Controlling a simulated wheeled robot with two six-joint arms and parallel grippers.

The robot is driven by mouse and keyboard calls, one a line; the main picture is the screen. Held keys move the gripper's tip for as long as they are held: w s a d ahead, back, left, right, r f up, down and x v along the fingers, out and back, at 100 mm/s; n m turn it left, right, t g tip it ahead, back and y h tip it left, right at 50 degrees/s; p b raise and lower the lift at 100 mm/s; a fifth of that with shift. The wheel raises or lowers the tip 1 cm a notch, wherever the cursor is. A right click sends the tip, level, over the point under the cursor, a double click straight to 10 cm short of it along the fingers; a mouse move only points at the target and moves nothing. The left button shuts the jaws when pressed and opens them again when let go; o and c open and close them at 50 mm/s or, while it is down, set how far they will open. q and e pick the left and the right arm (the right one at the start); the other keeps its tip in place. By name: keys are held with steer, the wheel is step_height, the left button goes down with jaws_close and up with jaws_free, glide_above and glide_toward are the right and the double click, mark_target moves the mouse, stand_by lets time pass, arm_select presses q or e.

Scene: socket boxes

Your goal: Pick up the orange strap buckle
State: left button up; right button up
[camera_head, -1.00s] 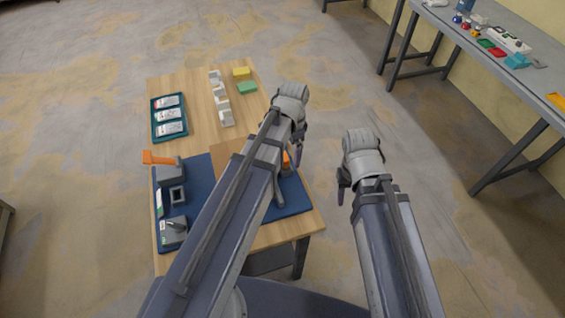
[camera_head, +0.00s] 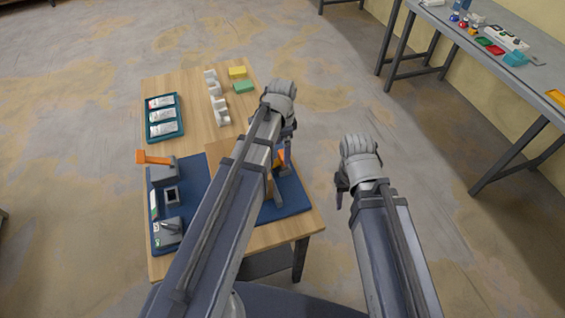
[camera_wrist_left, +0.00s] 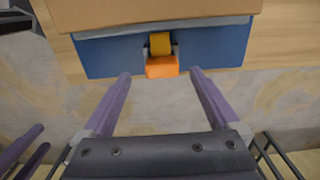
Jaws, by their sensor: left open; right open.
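The orange strap buckle (camera_wrist_left: 162,67) sits at the near edge of the blue mat in the left wrist view, with a yellow part behind it and grey pieces at its sides. In the head view only a bit of orange (camera_head: 280,158) shows beside my left arm, which hides most of it. My left gripper (camera_wrist_left: 160,73) is open, its two fingertips left and right of the buckle in the picture with gaps on both sides. In the head view my left gripper (camera_head: 283,172) hangs over the mat's right part. My right gripper (camera_head: 341,190) is open and empty, right of the table.
The blue mat (camera_head: 297,198) lies on the wooden table (camera_head: 190,82). A brown box (camera_wrist_left: 150,12) stands behind the buckle. Grey socket boxes (camera_head: 166,232), one with an orange lever (camera_head: 153,157), stand at left. A teal tray (camera_head: 163,138) and white blocks (camera_head: 215,98) lie farther back.

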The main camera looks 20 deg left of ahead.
mark_target(282, 154)
arm_select(q)
steer(key=f+b, duration=0.4)
steer(key=f, duration=0.1)
steer(key=shift+w+b, duration=0.2)
steer(key=shift+b, duration=0.1)
steer(key=shift+r, duration=0.1)
jaws_close()
stand_by(0.5)
